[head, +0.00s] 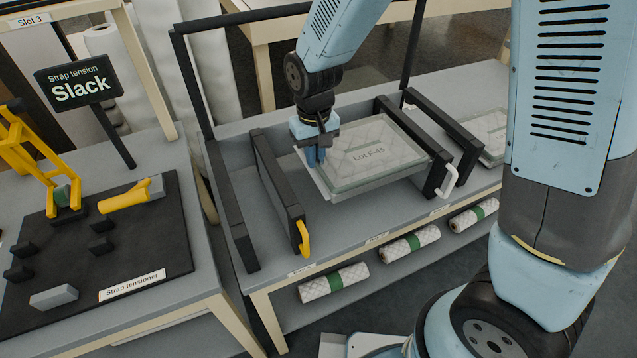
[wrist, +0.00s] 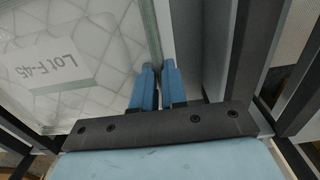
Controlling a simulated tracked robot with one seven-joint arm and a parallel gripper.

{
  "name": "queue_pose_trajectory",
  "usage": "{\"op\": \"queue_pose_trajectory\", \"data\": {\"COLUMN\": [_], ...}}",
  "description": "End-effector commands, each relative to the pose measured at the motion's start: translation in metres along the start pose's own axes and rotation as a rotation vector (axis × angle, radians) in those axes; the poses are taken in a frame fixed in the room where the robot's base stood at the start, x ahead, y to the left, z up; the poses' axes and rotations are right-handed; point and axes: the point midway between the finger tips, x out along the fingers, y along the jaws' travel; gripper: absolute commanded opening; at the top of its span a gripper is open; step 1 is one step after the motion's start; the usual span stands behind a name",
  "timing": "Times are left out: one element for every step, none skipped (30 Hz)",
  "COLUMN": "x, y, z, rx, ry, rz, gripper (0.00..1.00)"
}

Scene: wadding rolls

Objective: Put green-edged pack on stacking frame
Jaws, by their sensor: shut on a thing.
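The green-edged pack (head: 345,181) is a clear-wrapped, quilted white slab labelled "Lot F-45", with thin green edging. It shows in the wrist view (wrist: 95,65) at the left. My gripper (head: 317,160) is shut on its left edge; in the wrist view the blue fingertips (wrist: 159,70) sit on either side of that edge. The pack appears about level, between two black side bars, one with a yellow handle (head: 304,238) and one with a white handle (head: 447,181). I cannot tell whether its underside touches anything. A tall black frame (head: 191,85) stands around this bench; which part is the stacking frame is unclear.
Another wrapped pack (head: 488,128) lies right of the bars. Several green-banded rolls (head: 334,283) lie on the lower shelf. The left bench holds a black mat (head: 150,238) with a yellow strap tensioner (head: 125,198). A sign (head: 79,82) reads "Strap tension Slack".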

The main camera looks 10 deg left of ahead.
Motion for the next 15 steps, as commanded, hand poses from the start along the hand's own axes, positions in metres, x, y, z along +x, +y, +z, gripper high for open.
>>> {"op": "queue_pose_trajectory", "data": {"x": [0.013, 0.018, 0.026, 0.032, 0.036, 0.043, 0.046, 0.049, 0.053, 0.055, 0.057, 0.058, 0.059, 0.06, 0.062], "y": [0.0, -0.001, -0.001, -0.001, -0.001, -0.002, -0.002, -0.002, -0.002, -0.002, -0.002, -0.002, -0.002, -0.002, -0.002], "z": [0.002, 0.001, 0.001, 0.001, 0.001, 0.001, 0.001, 0.001, 0.0, 0.0, 0.0, 0.0, 0.0, 0.0, 0.0], "rx": [-0.001, -0.002, -0.002, -0.003, -0.003, -0.003, -0.003, -0.003, -0.003, -0.003, -0.004, -0.004, -0.004, -0.004, -0.004], "ry": [-0.006, -0.005, -0.006, -0.004, -0.004, -0.004, -0.002, -0.002, -0.002, -0.001, -0.001, 0.0, 0.0, 0.0, -0.001], "rz": [0.002, 0.002, 0.002, 0.001, 0.001, 0.001, 0.001, 0.001, 0.001, 0.0, 0.0, 0.0, 0.0, 0.0, 0.0], "gripper": [0.0, 0.0, 0.0, 0.0, 0.0, 0.0, 0.0, 0.0, 0.0, 0.0, 0.0, 0.0, 0.0, 0.0, 0.0]}}
